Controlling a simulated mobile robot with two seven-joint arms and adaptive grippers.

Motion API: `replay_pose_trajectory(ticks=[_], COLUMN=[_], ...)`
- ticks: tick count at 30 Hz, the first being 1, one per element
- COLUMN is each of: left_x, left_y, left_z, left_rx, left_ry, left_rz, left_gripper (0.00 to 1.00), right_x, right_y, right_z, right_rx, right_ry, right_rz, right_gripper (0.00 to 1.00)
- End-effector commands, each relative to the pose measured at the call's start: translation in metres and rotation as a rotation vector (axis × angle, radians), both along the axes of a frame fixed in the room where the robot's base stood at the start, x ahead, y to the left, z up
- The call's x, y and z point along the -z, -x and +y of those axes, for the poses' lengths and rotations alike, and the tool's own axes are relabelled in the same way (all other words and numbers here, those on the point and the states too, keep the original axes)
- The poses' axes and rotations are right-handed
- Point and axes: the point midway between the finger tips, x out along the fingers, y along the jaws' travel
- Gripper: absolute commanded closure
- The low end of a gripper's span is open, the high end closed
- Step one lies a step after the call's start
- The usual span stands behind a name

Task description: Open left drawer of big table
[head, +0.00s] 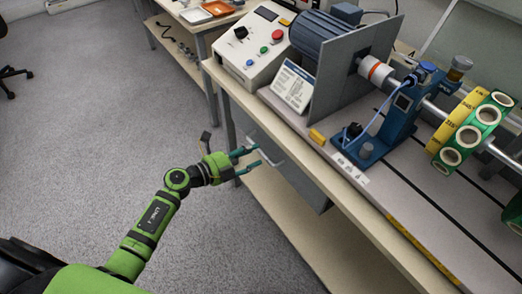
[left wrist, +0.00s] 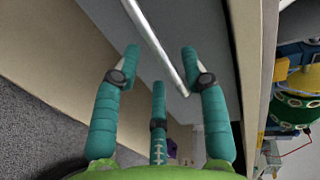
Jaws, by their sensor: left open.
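The big table (head: 362,219) runs diagonally across the right of the head view. Under its top is a grey drawer (head: 306,188), which also fills the upper middle of the left wrist view (left wrist: 215,45). Its front looks close to the table edge. A pale metal bar handle (head: 264,145) is on the drawer front. My left gripper (head: 256,156) is open, its teal fingers beside the handle. In the left wrist view the handle (left wrist: 158,45) runs slantwise between the two upper fingers, with a gap to each; I cannot tell any contact. My right gripper is not in view.
A control box (head: 252,46), a motor (head: 325,32) and a shaft rig with green and yellow rings (head: 462,133) stand on the table top. A lower shelf (head: 268,205) lies beneath the drawer. Another table (head: 190,30) stands behind.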

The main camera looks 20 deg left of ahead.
Motion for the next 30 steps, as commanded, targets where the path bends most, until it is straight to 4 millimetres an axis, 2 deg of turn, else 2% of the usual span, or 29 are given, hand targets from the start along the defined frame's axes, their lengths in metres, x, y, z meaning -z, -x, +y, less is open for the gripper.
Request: replay_pose_trajectory(ticks=[3, 7, 17, 20, 21, 30], left_x=[0.004, 0.006, 0.008, 0.008, 0.008, 0.007], left_y=[-0.014, -0.024, -0.027, -0.027, -0.027, -0.024], left_z=[-0.012, -0.019, -0.021, -0.021, -0.021, -0.019], left_rx=[0.000, 0.000, 0.000, 0.000, 0.000, -0.001], left_ry=[0.003, 0.001, 0.001, 0.001, 0.001, 0.001], left_rz=[0.000, 0.000, 0.002, 0.002, 0.002, 0.002], left_gripper=[0.56, 0.56, 0.56, 0.92, 1.00, 1.00], right_x=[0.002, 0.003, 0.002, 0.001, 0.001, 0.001], right_y=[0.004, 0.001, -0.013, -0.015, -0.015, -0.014], right_z=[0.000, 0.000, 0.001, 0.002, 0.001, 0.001], right_rx=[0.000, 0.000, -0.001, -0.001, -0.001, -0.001], right_ry=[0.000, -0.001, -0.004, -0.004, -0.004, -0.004], right_rz=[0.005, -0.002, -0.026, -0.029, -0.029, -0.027], right_gripper=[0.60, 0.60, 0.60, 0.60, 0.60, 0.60])
